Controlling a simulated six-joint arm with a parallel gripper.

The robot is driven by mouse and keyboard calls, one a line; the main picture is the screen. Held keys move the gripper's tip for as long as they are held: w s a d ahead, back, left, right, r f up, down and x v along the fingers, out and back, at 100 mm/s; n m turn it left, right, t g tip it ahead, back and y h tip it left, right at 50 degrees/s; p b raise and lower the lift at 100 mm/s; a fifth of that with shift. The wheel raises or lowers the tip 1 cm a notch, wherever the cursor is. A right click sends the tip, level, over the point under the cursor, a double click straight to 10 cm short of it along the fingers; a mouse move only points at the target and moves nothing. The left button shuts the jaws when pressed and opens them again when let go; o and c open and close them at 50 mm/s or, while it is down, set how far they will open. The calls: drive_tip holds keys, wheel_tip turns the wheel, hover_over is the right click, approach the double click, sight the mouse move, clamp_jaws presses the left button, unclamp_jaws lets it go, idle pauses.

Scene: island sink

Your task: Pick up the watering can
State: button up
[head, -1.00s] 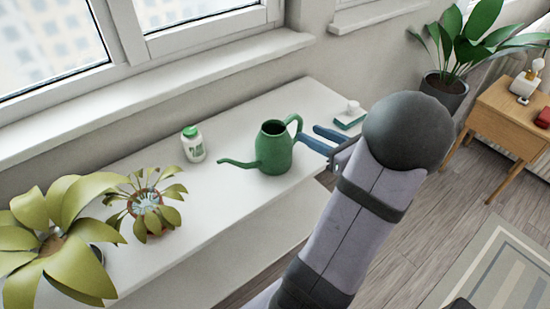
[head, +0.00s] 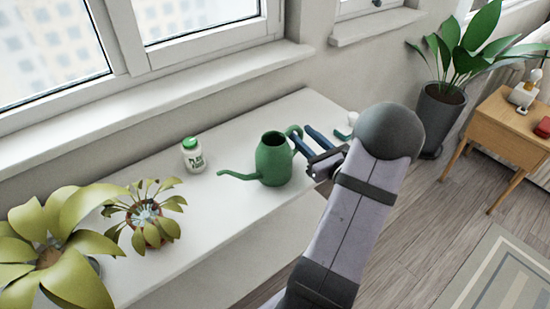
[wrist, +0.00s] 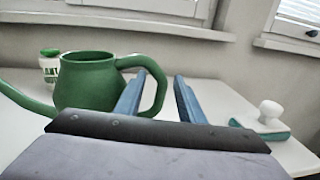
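The green watering can (head: 272,160) stands upright on the white shelf, its spout to the left and its loop handle (head: 294,131) to the right. It also shows at the left of the wrist view (wrist: 85,82). My gripper (head: 301,134) is open, its two blue fingers spread, close to the handle side of the can. In the wrist view, the handle's outer side shows between the fingers (wrist: 160,76); the left finger overlaps the loop opening. I cannot tell whether either finger touches the handle.
A white bottle with green cap (head: 192,155) stands left of the can. Two potted plants (head: 145,213) (head: 55,255) occupy the shelf's left end. A white-and-green brush-like object (wrist: 263,121) lies right of the fingers. The window wall (head: 225,110) runs behind.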

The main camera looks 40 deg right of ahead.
drive_tip(key=shift+w+d+f+p, duration=0.1)
drive_tip(key=shift+w+d+p, duration=0.15)
drive_tip(key=shift+w, duration=1.25)
drive_tip(key=shift+w+d+p, duration=0.2)
drive_tip(key=shift+w, duration=1.3)
clamp_jaws()
